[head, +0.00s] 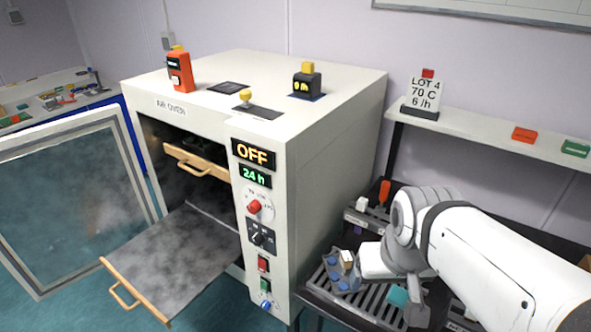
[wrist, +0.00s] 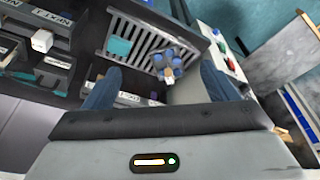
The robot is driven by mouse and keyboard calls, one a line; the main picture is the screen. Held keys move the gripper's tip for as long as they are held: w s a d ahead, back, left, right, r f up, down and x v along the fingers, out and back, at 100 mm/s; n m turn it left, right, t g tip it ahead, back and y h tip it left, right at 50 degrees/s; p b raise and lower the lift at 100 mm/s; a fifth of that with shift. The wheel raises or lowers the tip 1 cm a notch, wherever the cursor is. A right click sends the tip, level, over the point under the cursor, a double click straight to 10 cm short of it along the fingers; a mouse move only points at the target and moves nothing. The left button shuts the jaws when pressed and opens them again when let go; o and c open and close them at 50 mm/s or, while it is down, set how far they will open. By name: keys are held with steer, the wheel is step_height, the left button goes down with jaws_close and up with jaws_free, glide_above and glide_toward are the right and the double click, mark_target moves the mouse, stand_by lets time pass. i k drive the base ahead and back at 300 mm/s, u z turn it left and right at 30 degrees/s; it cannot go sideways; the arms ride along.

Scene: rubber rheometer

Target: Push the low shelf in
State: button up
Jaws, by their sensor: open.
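The low shelf (head: 180,255) is a grey mottled plate with a wooden front edge and handle (head: 122,296). It sticks far out of the air oven (head: 330,140) through the open doorway. In the wrist view, what looks like the low shelf (wrist: 285,55) is at the right edge. My gripper (wrist: 160,86) is open with nothing between its fingers. It is over the dark bench right of the oven, well apart from the shelf. In the head view my arm hides most of it.
The oven door (head: 75,190) stands open at the left. An upper shelf (head: 195,160) with a wooden handle is inside the oven. A slotted rack (head: 355,300) with blue-topped pieces lies on the bench below my gripper. The oven's control column reads OFF and 24 h.

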mark_target(165, 267)
steer(key=u, duration=2.05)
steer(key=k, duration=1.1)
steer(key=u, duration=1.15)
steer(key=i, duration=1.65)
steer(key=z, duration=0.85)
steer(key=i, duration=0.65)
steer(key=z, duration=0.65)
